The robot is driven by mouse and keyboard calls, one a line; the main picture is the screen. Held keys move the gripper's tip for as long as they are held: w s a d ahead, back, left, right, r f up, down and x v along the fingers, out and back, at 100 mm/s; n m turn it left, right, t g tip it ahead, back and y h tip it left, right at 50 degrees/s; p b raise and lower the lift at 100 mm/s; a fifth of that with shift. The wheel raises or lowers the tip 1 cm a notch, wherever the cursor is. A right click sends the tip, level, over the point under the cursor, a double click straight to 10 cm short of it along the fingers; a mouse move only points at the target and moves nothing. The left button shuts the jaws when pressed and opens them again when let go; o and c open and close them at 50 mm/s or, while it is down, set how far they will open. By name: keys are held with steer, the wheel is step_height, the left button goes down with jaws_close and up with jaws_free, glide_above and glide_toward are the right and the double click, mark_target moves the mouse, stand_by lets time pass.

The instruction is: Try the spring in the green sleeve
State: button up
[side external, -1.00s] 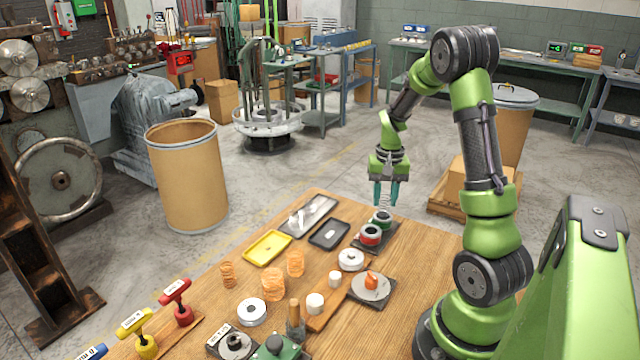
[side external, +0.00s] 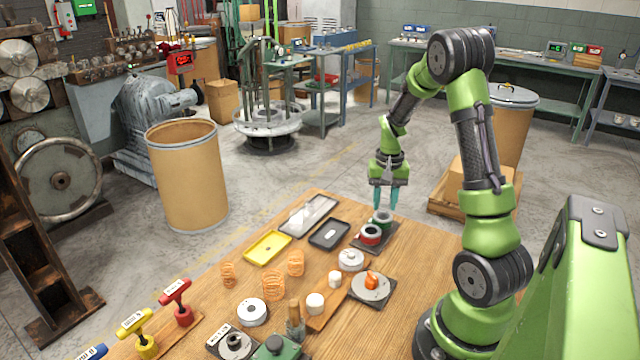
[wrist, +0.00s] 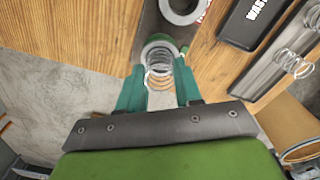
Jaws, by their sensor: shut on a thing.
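My gripper (side external: 385,204) is shut on a thin silver spring, held upright between its teal fingers. In the wrist view the spring (wrist: 158,74) shows between the fingertips, its far end lined up over the mouth of the green sleeve (wrist: 181,49). In the side view the green sleeve (side external: 382,220) stands right below the fingers on a dark plate. I cannot tell whether the spring's lower end is inside the sleeve or just above it. The red sleeve (side external: 370,236) stands beside it on the same plate, nearer the camera.
A black tray (side external: 329,235), a yellow tray (side external: 267,248) and a grey tray (side external: 318,207) with silver springs lie left of the sleeves. Copper-coloured springs (side external: 273,286), white pieces and a round plate with an orange object (side external: 371,284) stand nearer. The table edge runs close behind the sleeves.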

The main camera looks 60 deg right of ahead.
mark_target(384, 201)
steer(key=shift+f, duration=0.45)
stand_by(0.3)
stand_by(0.9)
steer(key=shift+r, duration=2.55)
steer(key=shift+w+a, duration=0.1)
